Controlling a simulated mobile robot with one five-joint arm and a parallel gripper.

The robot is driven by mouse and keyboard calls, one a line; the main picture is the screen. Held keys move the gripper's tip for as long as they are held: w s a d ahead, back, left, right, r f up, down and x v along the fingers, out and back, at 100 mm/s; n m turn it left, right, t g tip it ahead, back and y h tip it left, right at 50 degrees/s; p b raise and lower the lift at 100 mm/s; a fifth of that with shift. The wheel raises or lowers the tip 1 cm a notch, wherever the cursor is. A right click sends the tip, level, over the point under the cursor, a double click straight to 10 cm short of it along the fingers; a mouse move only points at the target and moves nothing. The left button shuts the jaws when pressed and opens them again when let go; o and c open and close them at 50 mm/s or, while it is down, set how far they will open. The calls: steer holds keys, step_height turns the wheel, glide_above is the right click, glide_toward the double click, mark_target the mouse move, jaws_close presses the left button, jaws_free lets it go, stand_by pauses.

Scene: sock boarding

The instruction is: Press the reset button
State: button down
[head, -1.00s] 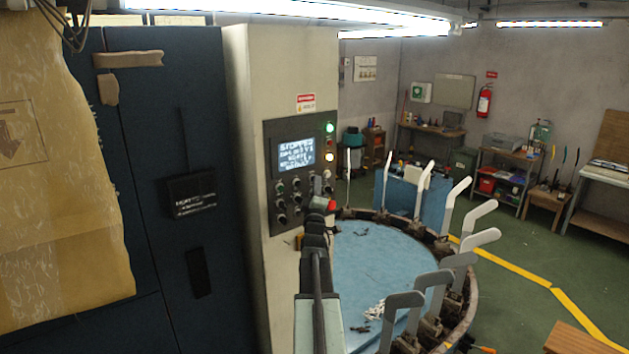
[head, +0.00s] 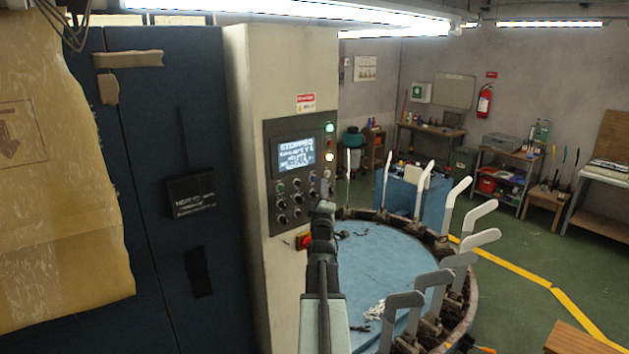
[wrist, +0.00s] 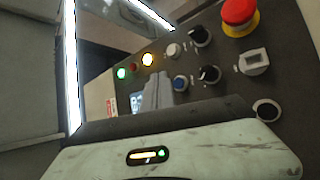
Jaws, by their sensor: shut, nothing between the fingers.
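The control panel (head: 271,213) is on the front of the cream cabinet. A blue button (wrist: 181,83) sits on it in the wrist view, among black knobs and a white button (wrist: 174,50). Its label is too small to read, so I cannot confirm which button is reset. My gripper (wrist: 158,82) is shut and empty, its grey fingers just left of the blue button in the wrist view. I cannot tell whether they touch the panel. In the head view my gripper (head: 325,190) is at the panel's lower right and hides part of it.
A red emergency stop (wrist: 238,12) on a yellow base is on the same panel. Green (head: 330,127) and amber (head: 329,156) lamps are lit beside the screen (head: 296,153). A round blue table (head: 385,265) ringed with white sock forms stands to the right.

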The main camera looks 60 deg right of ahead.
steer(key=shift+s+a, duration=0.25)
steer(key=shift+s, duration=0.5)
steer(key=shift+s+a, duration=0.25)
steer(key=shift+s, duration=0.5)
